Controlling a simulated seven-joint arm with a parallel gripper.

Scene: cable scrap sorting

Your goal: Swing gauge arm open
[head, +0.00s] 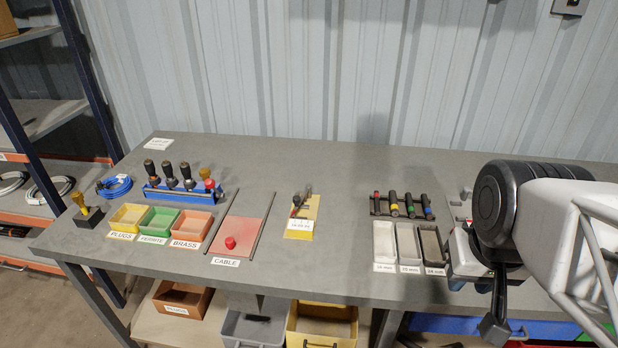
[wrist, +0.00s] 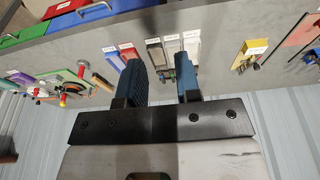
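I cannot tell for sure which thing is the gauge arm. One candidate is a small dark lever with a red part (head: 295,208) on a yellow plate (head: 300,232) at mid-table; the plate also shows in the wrist view (wrist: 241,61). Another is a group of green, red and metal parts (wrist: 80,72) at the left of the wrist view, which my arm mostly hides in the head view. My gripper (wrist: 162,78) is open, with a clear gap and nothing between its two dark blue fingers. It is over the table's right side, apart from the yellow plate.
Three small trays (head: 383,242) stand left of my arm, with a rack of coloured-banded tools (head: 402,207) behind. Yellow, green and brown bins (head: 158,219), a blue handle rack (head: 180,192) and a red cable board (head: 243,233) stand at left. Bare table lies between these groups.

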